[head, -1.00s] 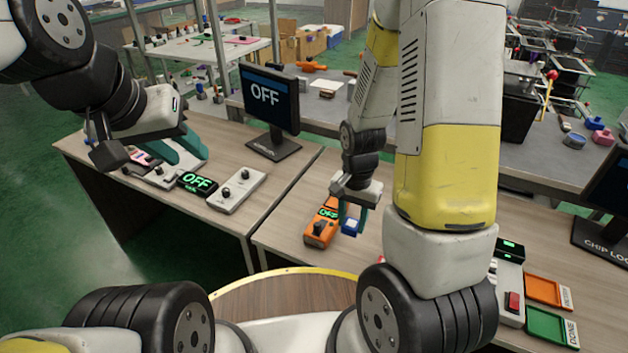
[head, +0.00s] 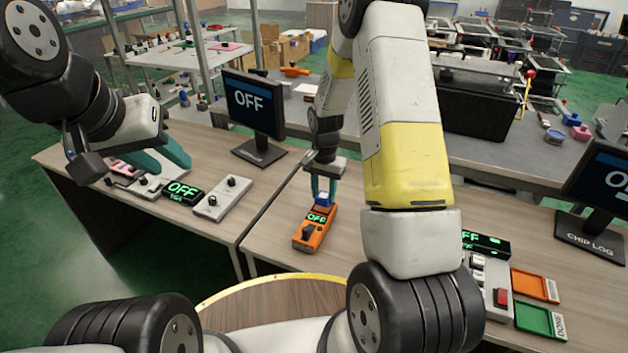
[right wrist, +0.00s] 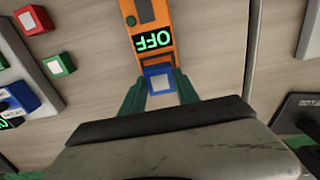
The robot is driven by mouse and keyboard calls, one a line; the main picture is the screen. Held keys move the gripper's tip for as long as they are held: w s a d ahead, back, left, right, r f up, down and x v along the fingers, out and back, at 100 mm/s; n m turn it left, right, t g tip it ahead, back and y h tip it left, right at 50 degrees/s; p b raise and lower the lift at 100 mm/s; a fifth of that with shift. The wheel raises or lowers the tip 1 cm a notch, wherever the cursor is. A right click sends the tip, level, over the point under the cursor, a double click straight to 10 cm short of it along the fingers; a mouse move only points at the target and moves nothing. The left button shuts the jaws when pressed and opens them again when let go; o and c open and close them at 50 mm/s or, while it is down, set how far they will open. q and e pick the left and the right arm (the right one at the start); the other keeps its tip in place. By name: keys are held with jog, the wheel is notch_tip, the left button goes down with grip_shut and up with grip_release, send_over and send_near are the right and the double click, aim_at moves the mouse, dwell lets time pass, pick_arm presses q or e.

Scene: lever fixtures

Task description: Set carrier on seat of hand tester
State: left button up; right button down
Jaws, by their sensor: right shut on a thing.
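The orange hand tester (head: 313,232) lies on the table in the head view, its green display reading OFF. It also shows at the top of the right wrist view (right wrist: 152,22). My right gripper (right wrist: 160,88) is shut on a blue carrier with a pale top (right wrist: 160,82). The carrier (head: 322,199) is at the far end of the tester, over or against that end; whether it rests on the seat I cannot tell. The seat is mostly hidden by the carrier. My left gripper (head: 172,158), with teal fingers, hangs over the left table, apart from the tester; its finger gap is unclear.
A grey fixture with knobs (head: 222,198) and an OFF monitor (head: 254,103) stand to the left. On the right are an orange tray (head: 535,285), a green tray (head: 540,320) and a button box (head: 492,285). Red and green blocks (right wrist: 33,20) lie beside the tester.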

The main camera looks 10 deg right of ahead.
jog(key=shift+f, duration=0.95)
jog(key=c, duration=0.9)
grip_release()
jog(key=shift+f, duration=0.15)
notch_tip(320, 180, up, 12)
notch_tip(320, 180, up, 16)
jog(key=n+t+y, duration=0.1)
jog(key=n+t, duration=0.2)
send_over(323, 196)
jog(key=s, duration=0.9)
jog(key=s+a+r+n+t, duration=0.1)
jog(key=s+r+n, duration=0.1)
jog(key=s, duration=0.5)
jog(key=s+a+r+n+t+y, duration=0.1)
jog(key=s+r, duration=0.3)
jog(key=s, duration=0.4)
jog(key=shift+r+n+t, duration=0.25)
jog(key=shift+n+t, duration=0.35)
jog(key=shift+n, duration=0.1)
jog(key=shift+s, duration=0.1)
